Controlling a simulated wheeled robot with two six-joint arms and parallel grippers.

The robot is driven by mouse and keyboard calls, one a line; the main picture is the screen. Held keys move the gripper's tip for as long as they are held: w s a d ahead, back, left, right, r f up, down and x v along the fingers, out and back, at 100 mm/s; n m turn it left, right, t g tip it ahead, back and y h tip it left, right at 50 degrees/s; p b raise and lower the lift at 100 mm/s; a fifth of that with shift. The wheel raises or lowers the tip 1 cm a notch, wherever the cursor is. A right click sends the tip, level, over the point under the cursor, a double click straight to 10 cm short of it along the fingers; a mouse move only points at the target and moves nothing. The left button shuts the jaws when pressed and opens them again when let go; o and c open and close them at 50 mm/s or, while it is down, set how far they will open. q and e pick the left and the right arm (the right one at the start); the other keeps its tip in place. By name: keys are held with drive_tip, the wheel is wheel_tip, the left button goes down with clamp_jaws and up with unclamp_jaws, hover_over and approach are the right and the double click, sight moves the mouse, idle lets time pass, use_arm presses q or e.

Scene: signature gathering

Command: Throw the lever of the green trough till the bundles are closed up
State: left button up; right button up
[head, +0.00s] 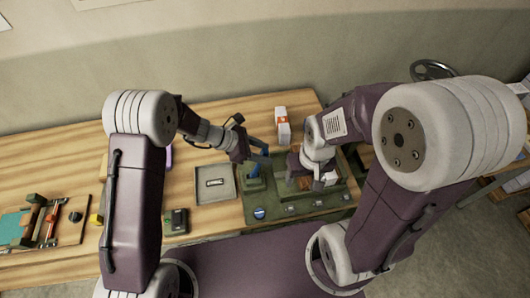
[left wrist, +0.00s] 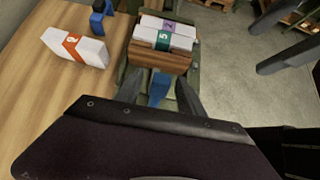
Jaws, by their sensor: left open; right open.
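The green trough (head: 290,207) lies on the table's right part in the head view. In the left wrist view, bundles with a purple band (left wrist: 168,26) and a teal band (left wrist: 163,42) sit in it behind a wooden block (left wrist: 160,57). A blue lever (head: 253,170) stands at its left end; its blue handle (left wrist: 158,88) shows between my left fingers in the left wrist view. My left gripper (head: 264,153) is open around the handle; contact cannot be told. My right gripper (head: 298,164) is open over the trough, its fingertips partly hidden.
A white bundle with an orange band (head: 283,126) lies on the table behind the trough; it also shows in the left wrist view (left wrist: 75,48). A grey tray (head: 215,183) lies left of the trough. A small dark green device (head: 176,221) stands near the front edge.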

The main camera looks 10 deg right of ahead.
use_arm(q)
drive_tip(key=b+v, duration=0.1)
drive_tip(key=v, duration=0.7)
drive_tip(key=shift+b, duration=0.4)
drive_tip(key=s+a+f+m+y+b, duration=0.4)
drive_tip(key=s+a+f+m+b, duration=0.1)
drive_tip(key=a+m, duration=0.4)
drive_tip(key=s+a+f+m+t+y+b, duration=0.1)
drive_tip(key=s+a+f+m+y+b, duration=0.4)
drive_tip(key=a, duration=0.7)
drive_tip(key=s+f+m, duration=0.2)
drive_tip(key=s+m, duration=0.1)
drive_tip(key=s, duration=0.1)
drive_tip(key=shift+f+m, duration=0.3)
drive_tip(key=shift+m, duration=0.1)
